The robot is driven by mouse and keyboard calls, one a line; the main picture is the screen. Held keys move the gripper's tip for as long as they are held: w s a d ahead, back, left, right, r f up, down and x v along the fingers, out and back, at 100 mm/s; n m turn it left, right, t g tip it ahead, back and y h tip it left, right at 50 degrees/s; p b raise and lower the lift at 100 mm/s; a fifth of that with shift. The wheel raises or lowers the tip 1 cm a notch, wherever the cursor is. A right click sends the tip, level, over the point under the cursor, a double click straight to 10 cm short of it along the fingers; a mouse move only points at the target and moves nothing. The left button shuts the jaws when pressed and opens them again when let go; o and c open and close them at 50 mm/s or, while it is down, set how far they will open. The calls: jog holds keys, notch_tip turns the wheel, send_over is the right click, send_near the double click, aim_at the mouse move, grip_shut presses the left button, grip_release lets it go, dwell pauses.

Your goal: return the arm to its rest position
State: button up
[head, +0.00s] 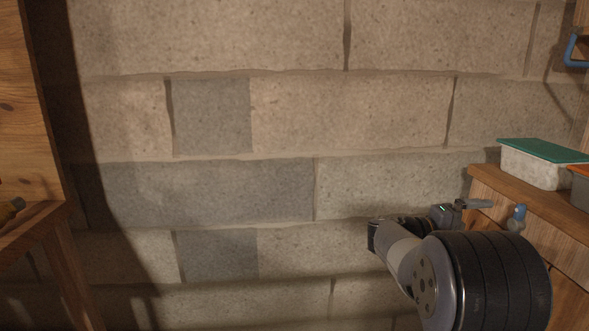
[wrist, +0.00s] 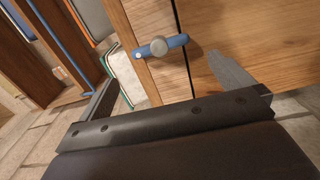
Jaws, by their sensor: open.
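My arm reaches in from the lower right of the head view, with my gripper (head: 474,207) at its far end, in front of a wooden cabinet. In the wrist view my gripper (wrist: 163,66) has its two dark fingers wide apart with nothing held between them. A blue latch bar with a grey round knob (wrist: 157,44) shows beyond and between the fingers, on the wooden cabinet front. In the head view the blue latch (head: 517,217) is just right of the gripper. Whether a finger touches the cabinet cannot be told.
A white container with a green lid (head: 540,166) stands on the cabinet top (head: 500,186), beside a partly cut-off grey and orange container (head: 580,188). A blue handle (head: 575,50) is at upper right. Wooden furniture (head: 30,110) stands at left. The space before the block wall (head: 240,120) is clear.

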aim_at(512, 225)
jog(key=d+b, duration=0.1)
jog(key=d, duration=0.5)
jog(key=d+b, duration=0.1)
jog(key=d, duration=0.2)
jog(key=shift+w+b, duration=0.3)
jog(key=shift+b, duration=0.05)
jog(key=p, duration=0.1)
jog(key=n+p, duration=0.1)
jog(key=shift+a+r+p, duration=0.15)
jog(key=shift+r+p, duration=0.15)
jog(key=n+p, duration=0.4)
jog(key=p, duration=0.2)
jog(key=shift+n, duration=0.3)
jog(key=n+p, duration=0.4)
jog(key=p, duration=0.2)
jog(key=n+p, duration=0.5)
jog(key=p, duration=0.2)
jog(key=shift+n+p, duration=0.3)
jog(key=shift+p, duration=0.1)
jog(key=n+p, duration=0.3)
jog(key=shift+f+p, duration=0.15)
jog(key=shift+p, duration=0.2)
jog(key=shift+a+f, duration=0.1)
jog(key=shift+a, duration=0.35)
jog(key=shift+a, duration=0.1)
